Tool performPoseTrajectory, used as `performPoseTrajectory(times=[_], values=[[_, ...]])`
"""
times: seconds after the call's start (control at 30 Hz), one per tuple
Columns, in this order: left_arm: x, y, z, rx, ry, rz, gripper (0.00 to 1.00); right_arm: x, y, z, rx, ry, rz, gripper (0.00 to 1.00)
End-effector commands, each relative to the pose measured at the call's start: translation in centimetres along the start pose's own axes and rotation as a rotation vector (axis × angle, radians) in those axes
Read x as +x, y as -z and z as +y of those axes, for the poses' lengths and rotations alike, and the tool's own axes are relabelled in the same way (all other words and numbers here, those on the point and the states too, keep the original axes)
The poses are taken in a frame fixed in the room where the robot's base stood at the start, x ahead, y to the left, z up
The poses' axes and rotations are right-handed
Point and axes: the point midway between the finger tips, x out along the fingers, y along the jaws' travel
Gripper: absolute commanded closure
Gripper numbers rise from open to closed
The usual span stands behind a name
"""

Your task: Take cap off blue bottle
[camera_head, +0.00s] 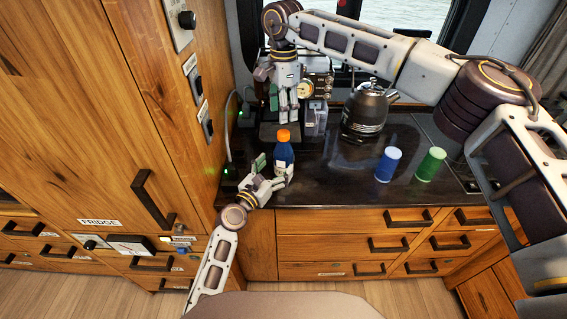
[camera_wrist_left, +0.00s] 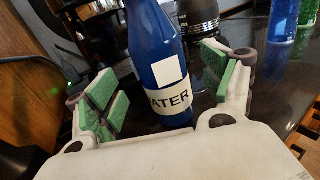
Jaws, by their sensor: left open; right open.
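The blue bottle (camera_head: 283,155) stands upright on the dark counter, with an orange cap (camera_head: 283,135) on its top. In the left wrist view the bottle (camera_wrist_left: 158,60) shows a white label reading "ATER"; its cap is out of that view. My left gripper (camera_head: 271,172) is open, with its green-padded fingers on either side of the bottle's lower body. In the left wrist view a gap shows between the left gripper's pads (camera_wrist_left: 160,95) and the bottle. My right gripper (camera_head: 283,104) is open and empty, pointing down above and behind the cap, apart from it.
A dark kettle (camera_head: 366,112) stands to the right behind the bottle. A blue cup (camera_head: 388,164) and a green cup (camera_head: 431,163) stand farther right. A coffee machine (camera_head: 316,88) is behind my right gripper. The wooden fridge cabinet (camera_head: 120,110) bounds the left side.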

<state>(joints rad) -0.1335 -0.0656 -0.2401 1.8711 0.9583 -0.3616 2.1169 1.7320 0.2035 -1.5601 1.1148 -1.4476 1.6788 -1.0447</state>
Motion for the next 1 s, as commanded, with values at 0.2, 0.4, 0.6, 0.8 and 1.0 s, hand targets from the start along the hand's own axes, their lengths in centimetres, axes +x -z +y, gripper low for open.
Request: performPoseTrajectory(times=[0.2,0.4,0.6,0.8,1.0], values=[[2.0,-0.1,0.0,0.001,0.001,-0.001,0.18,0.0,0.0,0.0,0.000,0.000,0.000,0.47],[3.6,0.0,0.0,0.000,0.000,0.000,0.18,0.0,0.0,0.0,0.000,0.000,0.000,0.47],[4.5,0.0,0.0,0.001,0.000,0.000,0.18,0.0,0.0,0.0,0.000,0.000,0.000,0.47],[4.7,0.0,0.0,0.000,0.000,0.001,0.18,0.0,0.0,0.0,0.000,0.000,0.000,0.47],[4.7,0.0,0.0,0.001,0.000,0.001,0.19,0.0,0.0,0.0,0.000,0.000,0.000,0.47]])
